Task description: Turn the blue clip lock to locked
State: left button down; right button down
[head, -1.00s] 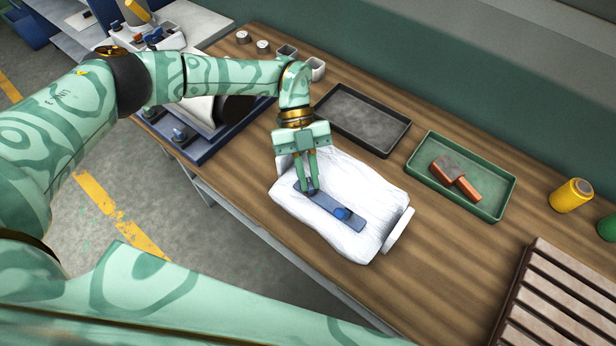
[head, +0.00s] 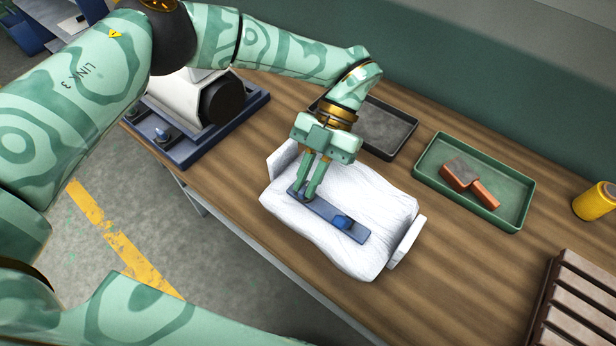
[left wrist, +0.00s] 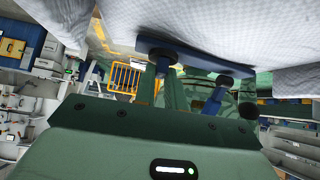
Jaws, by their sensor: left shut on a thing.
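A flat blue clip bar (head: 332,222) lies across a crumpled white bag (head: 378,205). I cannot read the lock's position. My right gripper is not in view.
An empty dark tray (head: 388,128) lies behind the bag. A green tray (head: 510,215) with orange-brown pieces is to the right. A yellow spool (head: 594,202) and a slatted brown rack (head: 580,310) stand farther right. A machine on a blue base (head: 190,150) is at left.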

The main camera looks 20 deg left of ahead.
pick_arm(q)
jog(key=shift+d+r+m+y, duration=0.1)
jog(key=shift+m+y, duration=0.2)
jog(key=shift+m, duration=0.2)
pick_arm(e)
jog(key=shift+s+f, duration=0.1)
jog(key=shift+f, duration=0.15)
pick_arm(q)
jog(key=c, duration=1.5)
grip_release()
jog(key=shift+d, duration=0.1)
jog(key=shift+o, duration=0.2)
jog(key=shift+w, duration=0.1)
